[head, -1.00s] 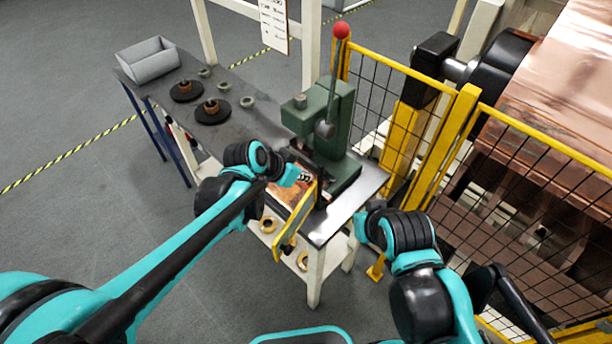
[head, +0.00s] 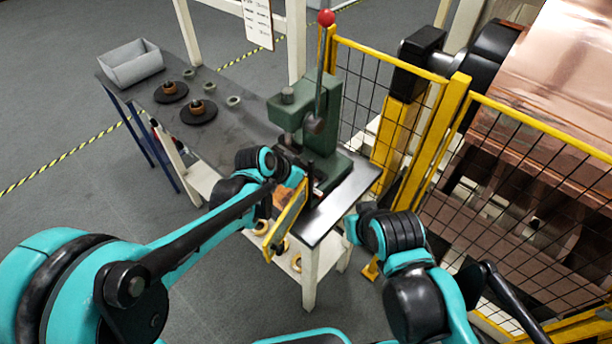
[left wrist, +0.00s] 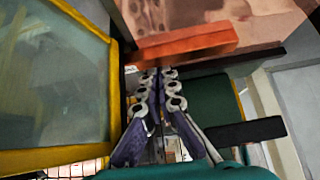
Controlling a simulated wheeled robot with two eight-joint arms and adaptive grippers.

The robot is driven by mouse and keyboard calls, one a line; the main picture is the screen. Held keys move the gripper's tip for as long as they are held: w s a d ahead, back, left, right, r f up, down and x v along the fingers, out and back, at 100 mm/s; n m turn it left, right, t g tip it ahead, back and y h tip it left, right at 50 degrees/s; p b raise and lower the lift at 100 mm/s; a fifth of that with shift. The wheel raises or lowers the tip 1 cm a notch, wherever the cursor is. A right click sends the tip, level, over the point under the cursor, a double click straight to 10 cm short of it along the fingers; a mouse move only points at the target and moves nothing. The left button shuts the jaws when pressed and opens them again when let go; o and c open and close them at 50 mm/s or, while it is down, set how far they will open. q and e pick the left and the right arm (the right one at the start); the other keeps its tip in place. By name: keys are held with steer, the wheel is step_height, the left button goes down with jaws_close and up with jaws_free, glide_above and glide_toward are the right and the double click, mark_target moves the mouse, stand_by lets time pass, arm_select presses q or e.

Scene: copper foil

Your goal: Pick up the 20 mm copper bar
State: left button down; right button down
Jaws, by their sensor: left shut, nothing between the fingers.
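In the left wrist view an orange-red copper bar (left wrist: 186,44) lies across the picture just beyond the fingertips. My left gripper (left wrist: 160,76) is shut and empty, its fingers together, pointing at the bar's near side. I cannot tell whether the tips touch the bar. In the head view my left wrist is at the green press (head: 335,172), and the fingers are largely hidden behind it. The bar cannot be made out clearly there. My right arm hangs at the right of the bench end; its gripper fingers are not visible.
A yellow-framed clear guard (head: 287,213) stands close beside my left wrist; it fills the left of the wrist view (left wrist: 55,85). The bench (head: 335,208) also bears black discs (head: 199,112) and a grey bin (head: 131,66). A yellow mesh fence (head: 452,120) borders the right.

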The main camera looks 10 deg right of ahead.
arm_select(q)
steer(key=s+a, duration=0.1)
steer(key=a, duration=0.1)
steer(key=s+a, duration=0.2)
steer(key=s+a+p, duration=0.1)
steer(key=a, duration=0.1)
steer(key=shift+s, duration=0.4)
